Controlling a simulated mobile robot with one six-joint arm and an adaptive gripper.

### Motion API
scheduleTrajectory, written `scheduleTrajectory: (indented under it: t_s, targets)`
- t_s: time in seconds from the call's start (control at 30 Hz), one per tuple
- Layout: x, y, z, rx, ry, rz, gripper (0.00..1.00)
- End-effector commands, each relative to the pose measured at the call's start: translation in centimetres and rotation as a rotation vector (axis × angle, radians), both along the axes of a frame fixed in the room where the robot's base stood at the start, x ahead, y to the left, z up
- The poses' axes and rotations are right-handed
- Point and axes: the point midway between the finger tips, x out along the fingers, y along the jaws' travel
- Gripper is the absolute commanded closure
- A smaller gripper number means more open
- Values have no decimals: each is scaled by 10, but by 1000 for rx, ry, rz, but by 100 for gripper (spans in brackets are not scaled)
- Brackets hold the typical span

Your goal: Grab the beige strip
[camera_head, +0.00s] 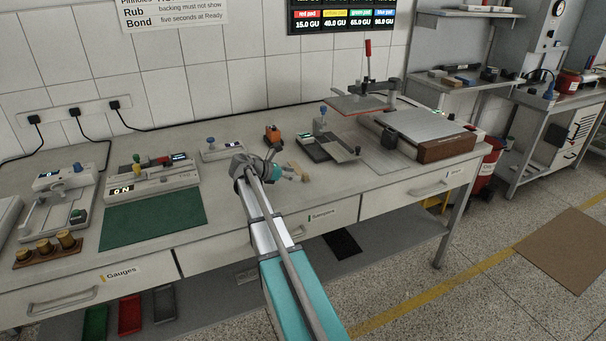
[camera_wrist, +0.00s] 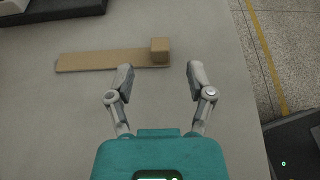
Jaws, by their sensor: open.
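The beige strip (camera_wrist: 100,60) lies flat on the grey bench top, running left to right in the wrist view. A small beige block (camera_wrist: 160,50) stands at its right end. My gripper (camera_wrist: 159,73) is open and empty, its two fingers apart just on the near side of the block end. The block lies between the lines of the two fingers, beyond their tips. In the head view the strip (camera_head: 299,171) is a small tan piece beside my gripper (camera_head: 284,165), partly hidden by it.
An orange device (camera_head: 272,134) stands behind my gripper. A dark-based fixture with a blue knob (camera_head: 321,124) stands to the right, beside a large press plate (camera_head: 424,126). A green mat (camera_head: 152,220) lies left.

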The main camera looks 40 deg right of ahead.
Motion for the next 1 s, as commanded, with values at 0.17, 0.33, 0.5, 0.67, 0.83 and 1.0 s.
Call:
scheduleTrajectory:
  t_s: [0.17,0.33,0.5,0.67,0.83,1.0]
  targets:
    - [-3,-10,-7,0,0,-1,31]
    - [-8,-28,-17,0,0,-1,31]
    - [-11,-41,-21,0,1,0,31]
    - [-12,-45,-21,0,1,1,31]
    - [-12,-45,-21,0,1,1,31]
    - [-12,-44,-21,0,1,1,31]
